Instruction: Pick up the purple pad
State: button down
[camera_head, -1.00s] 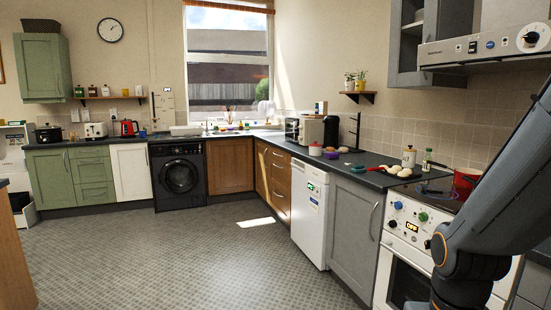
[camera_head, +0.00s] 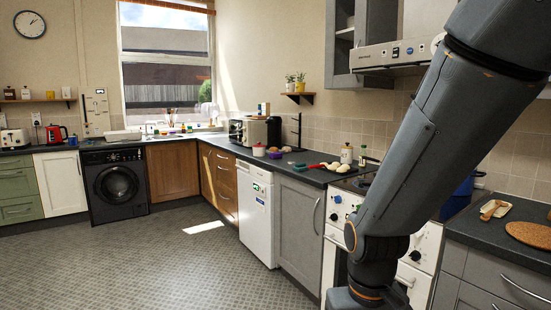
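Part of my arm crosses the right side of the view, in front of the cooker. My gripper is not in view, so its state and any hold are hidden.
A red-and-white jar (camera_head: 258,150), a toaster (camera_head: 256,132) and a pale bottle (camera_head: 346,154) stand on the same worktop. A blue pot (camera_head: 465,186) is partly behind my arm. The tiled floor (camera_head: 150,255) is clear at left.

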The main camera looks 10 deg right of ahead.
aim_at(276, 155)
jog(key=u, duration=0.4)
jog(key=i, duration=0.95)
jog(key=u, duration=0.65)
jog(key=i, duration=3.25)
jog(key=z, duration=1.5)
jog(key=i, duration=1)
jog(key=z, duration=0.9)
